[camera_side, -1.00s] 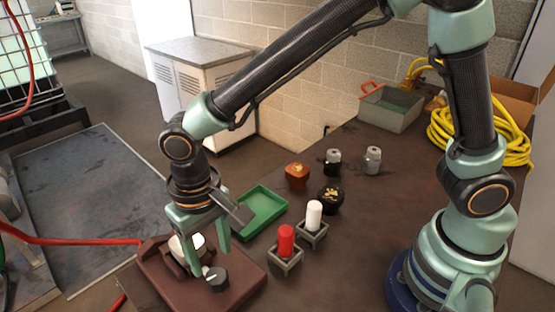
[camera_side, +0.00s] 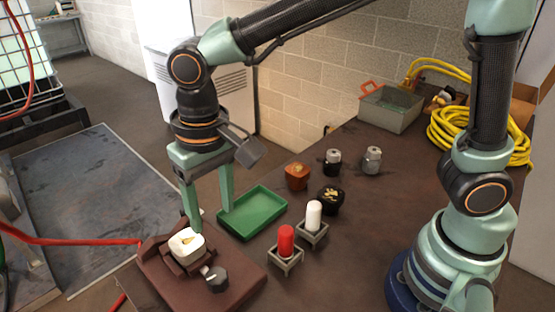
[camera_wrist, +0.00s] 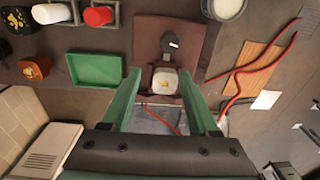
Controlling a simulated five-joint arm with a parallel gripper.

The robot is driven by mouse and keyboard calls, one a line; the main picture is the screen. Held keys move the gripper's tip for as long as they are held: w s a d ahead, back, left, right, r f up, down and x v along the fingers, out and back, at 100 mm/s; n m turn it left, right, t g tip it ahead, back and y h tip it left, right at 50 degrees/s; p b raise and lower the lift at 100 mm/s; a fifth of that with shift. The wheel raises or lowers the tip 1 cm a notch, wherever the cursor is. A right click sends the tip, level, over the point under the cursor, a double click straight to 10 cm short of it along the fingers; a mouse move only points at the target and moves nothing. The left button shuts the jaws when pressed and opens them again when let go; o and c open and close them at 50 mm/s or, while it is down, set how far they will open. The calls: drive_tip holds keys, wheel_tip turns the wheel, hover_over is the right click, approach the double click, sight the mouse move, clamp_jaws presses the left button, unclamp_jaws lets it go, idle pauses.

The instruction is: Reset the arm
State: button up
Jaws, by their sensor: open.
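My gripper (camera_side: 211,217) is open and empty, with its two green fingers pointing down above the brown fixture base (camera_side: 238,285). A white rounded block with a yellow mark (camera_side: 187,243) sits in the fixture's holder, below and apart from the fingertips. The block also shows between the fingers in the wrist view (camera_wrist: 165,84). A dark grey knob (camera_side: 216,279) is on the fixture in front of the block. A green tray (camera_side: 252,213) lies behind the fixture, empty, close by the right finger in the side view.
A red cylinder (camera_side: 286,242) and a white cylinder (camera_side: 314,215) stand in square holders. An orange-brown block (camera_side: 297,176), a black block (camera_side: 331,200) and two small canisters (camera_side: 373,160) stand farther back. A grey bin (camera_side: 391,110) and yellow hose (camera_side: 480,135) are at the back right.

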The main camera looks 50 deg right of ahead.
drive_tip(key=s+d+r+t, duration=0.1)
drive_tip(key=d+r+t, duration=0.1)
drive_tip(key=d, duration=1)
drive_tip(key=s+d+r+t, duration=0.1)
drive_tip(key=d+r+t, duration=0.2)
drive_tip(key=d, duration=0.9)
drive_tip(key=shift+s+r, duration=0.4)
drive_tip(key=shift+r, duration=0.1)
